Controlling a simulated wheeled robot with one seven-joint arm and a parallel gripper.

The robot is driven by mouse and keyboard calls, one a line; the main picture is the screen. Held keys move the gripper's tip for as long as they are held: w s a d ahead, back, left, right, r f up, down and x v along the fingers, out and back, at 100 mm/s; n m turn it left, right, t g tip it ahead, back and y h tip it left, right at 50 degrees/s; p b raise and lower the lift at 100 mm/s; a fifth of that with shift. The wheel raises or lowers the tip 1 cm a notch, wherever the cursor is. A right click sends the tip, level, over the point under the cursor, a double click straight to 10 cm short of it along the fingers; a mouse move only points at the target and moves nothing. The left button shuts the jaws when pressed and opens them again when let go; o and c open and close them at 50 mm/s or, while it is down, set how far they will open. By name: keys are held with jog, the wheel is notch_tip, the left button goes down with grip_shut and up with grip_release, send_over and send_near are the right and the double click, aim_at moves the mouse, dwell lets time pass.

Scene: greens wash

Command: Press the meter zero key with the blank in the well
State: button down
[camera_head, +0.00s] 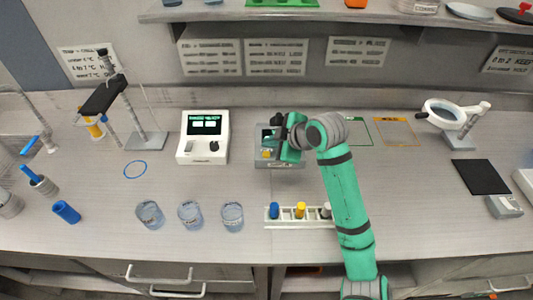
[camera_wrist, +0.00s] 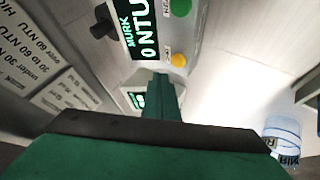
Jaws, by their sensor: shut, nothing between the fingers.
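The meter (camera_head: 260,132) is a grey box on the bench, mostly hidden behind my gripper (camera_head: 279,150) in the head view. In the wrist view its lit display (camera_wrist: 143,30) reads "MURK 0 NTU". A yellow key (camera_wrist: 178,60) and a green key (camera_wrist: 180,7) sit beside the display. A black knob-like part (camera_wrist: 103,22) stands on the display's other side; I cannot tell whether it covers the well, and no blank is clearly visible. My gripper (camera_wrist: 162,78) is shut and empty, with its tips close to the yellow key. Contact cannot be told.
A white instrument (camera_head: 190,151) stands left of the meter. A rack (camera_head: 290,224) with blue, yellow and grey capped vials is in front. Three beakers, the middle one (camera_head: 190,215), stand to its left. A magnifier stand (camera_head: 455,138) is at right. The bench behind my arm is mostly clear.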

aim_at(269, 156)
notch_tip(269, 156, up, 2)
jog(key=shift+w+a+r, duration=0.1)
jog(key=shift+w+r, duration=0.05)
jog(key=shift+s+a+r, duration=0.2)
jog(key=shift+r, duration=0.3)
jog(key=shift+d, duration=0.25)
jog(key=shift+w, duration=0.15)
dwell(0.7)
jog(key=shift+d, duration=0.1)
jog(key=shift+a, duration=0.25)
jog(key=shift+s+d, duration=0.15)
jog(key=shift+s, duration=0.05)
